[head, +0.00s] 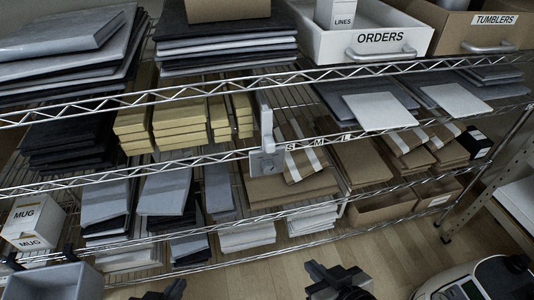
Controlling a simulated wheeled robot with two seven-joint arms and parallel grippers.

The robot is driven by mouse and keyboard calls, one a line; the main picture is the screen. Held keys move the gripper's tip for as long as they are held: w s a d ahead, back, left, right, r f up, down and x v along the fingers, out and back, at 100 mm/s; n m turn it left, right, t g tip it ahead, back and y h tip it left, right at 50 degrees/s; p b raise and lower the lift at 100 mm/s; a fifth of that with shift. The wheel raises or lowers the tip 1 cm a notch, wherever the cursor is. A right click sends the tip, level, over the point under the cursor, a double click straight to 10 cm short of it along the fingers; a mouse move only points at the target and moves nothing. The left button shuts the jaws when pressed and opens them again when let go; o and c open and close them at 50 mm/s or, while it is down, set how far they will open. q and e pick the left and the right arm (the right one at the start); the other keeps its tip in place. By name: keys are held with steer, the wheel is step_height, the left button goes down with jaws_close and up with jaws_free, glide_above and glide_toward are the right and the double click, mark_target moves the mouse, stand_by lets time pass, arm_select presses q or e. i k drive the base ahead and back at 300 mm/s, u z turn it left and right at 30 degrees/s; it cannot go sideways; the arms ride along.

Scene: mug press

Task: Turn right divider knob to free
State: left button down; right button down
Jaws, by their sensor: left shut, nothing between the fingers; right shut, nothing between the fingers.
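A grey upright divider (265,115) stands on the middle wire shelf, between the tan boxes and the brown flat boxes. A pale square clamp plate (266,162) sits at its foot on the shelf's front rail, with a small round knob-like part (268,149) on it. The knob's setting is too small to read. My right gripper (338,278) is shut and empty at the bottom edge, below and apart from the clamp. My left gripper (170,290) is shut and empty, mostly cut off by the bottom edge.
Wire rails cross in front of stacked boxes. S, M and L labels (318,142) sit right of the clamp. An ORDERS drawer (372,42) is above, MUG boxes (35,222) and a grey bin (50,283) lower left, a press (478,280) lower right. Floor (400,250) shows between.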

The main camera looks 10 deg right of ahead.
mark_target(269, 168)
steer(key=z, duration=0.35)
steer(key=k, duration=0.85)
steer(key=u, duration=0.65)
steer(key=i, duration=0.45)
steer(key=z, duration=0.2)
